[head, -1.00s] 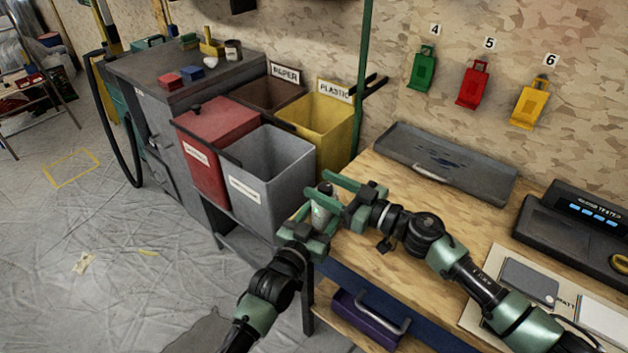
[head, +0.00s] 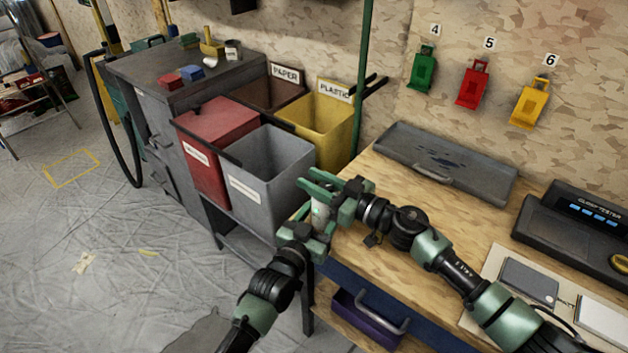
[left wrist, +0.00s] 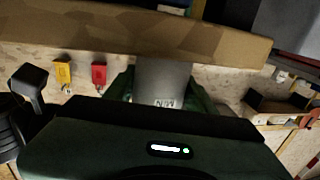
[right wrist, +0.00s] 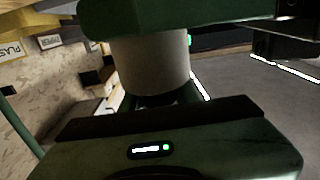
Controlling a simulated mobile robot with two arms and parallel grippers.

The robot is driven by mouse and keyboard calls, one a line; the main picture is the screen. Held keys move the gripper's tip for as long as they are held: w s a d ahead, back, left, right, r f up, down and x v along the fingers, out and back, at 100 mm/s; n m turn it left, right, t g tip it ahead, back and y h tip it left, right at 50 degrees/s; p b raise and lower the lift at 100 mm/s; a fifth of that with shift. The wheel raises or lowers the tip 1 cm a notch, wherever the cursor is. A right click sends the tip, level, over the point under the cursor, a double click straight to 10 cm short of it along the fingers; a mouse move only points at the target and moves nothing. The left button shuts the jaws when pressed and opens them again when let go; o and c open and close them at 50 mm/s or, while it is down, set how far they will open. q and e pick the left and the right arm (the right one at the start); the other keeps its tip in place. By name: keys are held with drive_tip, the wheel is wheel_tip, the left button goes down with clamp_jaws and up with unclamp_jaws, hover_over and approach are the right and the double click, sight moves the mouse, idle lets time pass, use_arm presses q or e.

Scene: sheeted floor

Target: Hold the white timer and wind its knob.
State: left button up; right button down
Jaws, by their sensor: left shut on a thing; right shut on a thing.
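The white timer (head: 320,213) is a small pale cylinder, held upright near the workbench's left corner. My left gripper (head: 313,232) is shut on its lower body from below; the timer's body also fills the gap between the fingers in the left wrist view (left wrist: 163,80). My right gripper (head: 325,188) is shut at the timer's top, where the knob is hidden by the fingers. In the right wrist view the timer's pale body (right wrist: 150,65) stands between the two grippers. Its dial face cannot be read.
The wooden workbench (head: 400,240) carries a grey tray (head: 480,178) and a dark tester device (head: 575,235). Grey (head: 265,190), red (head: 215,150) and yellow bins stand just behind and left of the grippers. A purple drawer bin sits below the bench.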

drive_tip(key=m+t+h, duration=0.2)
drive_tip(key=h, duration=0.1)
drive_tip(key=d+m+t+h, duration=0.1)
drive_tip(key=m+t+h, duration=0.1)
drive_tip(key=m+h, duration=0.1)
drive_tip(key=w+m+t+h, duration=0.1)
drive_tip(key=m+t+h, duration=0.1)
drive_tip(key=t+h, duration=0.1)
drive_tip(key=shift+w+d+r+m, duration=0.1)
drive_tip(key=shift+d+r+m, duration=0.1)
drive_tip(key=shift+m, duration=0.1)
drive_tip(key=shift+d+f+h, duration=0.1)
drive_tip(key=shift+h, duration=0.3)
drive_tip(key=c, duration=1.1)
unclamp_jaws()
drive_tip(key=shift+o, duration=0.2)
drive_tip(key=shift+f, duration=0.1)
